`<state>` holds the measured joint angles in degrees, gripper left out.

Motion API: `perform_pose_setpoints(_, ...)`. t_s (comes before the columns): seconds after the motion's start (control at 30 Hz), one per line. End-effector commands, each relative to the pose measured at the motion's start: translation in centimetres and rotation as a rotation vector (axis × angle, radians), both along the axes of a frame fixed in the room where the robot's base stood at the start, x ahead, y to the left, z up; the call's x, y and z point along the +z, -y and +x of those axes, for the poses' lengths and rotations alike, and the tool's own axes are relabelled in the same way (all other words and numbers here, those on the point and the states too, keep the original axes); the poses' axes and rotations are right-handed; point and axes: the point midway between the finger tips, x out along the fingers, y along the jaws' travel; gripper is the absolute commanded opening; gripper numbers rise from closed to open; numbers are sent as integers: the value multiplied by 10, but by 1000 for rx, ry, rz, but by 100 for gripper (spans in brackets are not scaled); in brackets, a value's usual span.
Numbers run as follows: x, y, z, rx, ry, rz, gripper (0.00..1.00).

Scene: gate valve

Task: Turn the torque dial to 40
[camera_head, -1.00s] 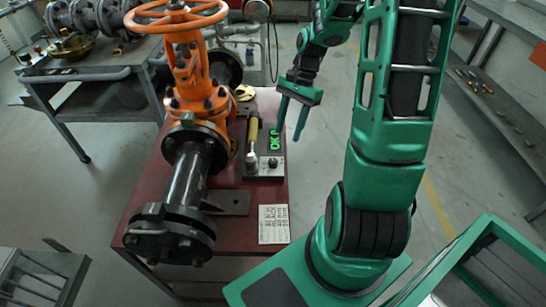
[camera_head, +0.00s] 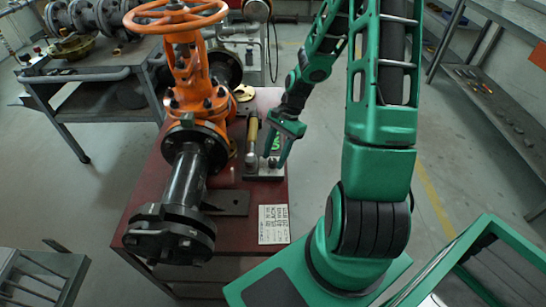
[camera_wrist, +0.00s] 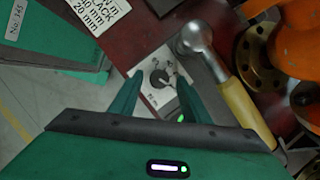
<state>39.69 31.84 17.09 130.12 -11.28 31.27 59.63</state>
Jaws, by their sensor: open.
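The torque tester block (camera_head: 262,178) sits on the red table beside the orange gate valve (camera_head: 190,75). In the wrist view its light dial plate (camera_wrist: 152,94) carries a dark round dial knob (camera_wrist: 160,78) with a pale pointer mark; the numbers are too small to read. My gripper (camera_wrist: 159,80) is open, one finger on each side of the dial; whether they touch it I cannot tell.
The valve's orange handwheel (camera_head: 175,14) and dark flanged pipe (camera_head: 187,180) stand left of the tester. A printed card (camera_head: 273,224) lies at the red table's (camera_head: 225,245) front. A grey workbench (camera_head: 90,78) stands at back left. Open floor lies to the right.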

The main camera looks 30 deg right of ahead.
Motion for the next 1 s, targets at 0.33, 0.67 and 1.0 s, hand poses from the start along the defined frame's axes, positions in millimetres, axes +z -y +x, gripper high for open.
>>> perform_pose_setpoints(0.33, -7, -3, -1, 1, 0, 0, 43)
perform_pose_setpoints(0.67, -6, -3, 0, 2, 1, 0, 2)
perform_pose_setpoints(1.0, -6, -3, 2, 76, 3, -1, 2)
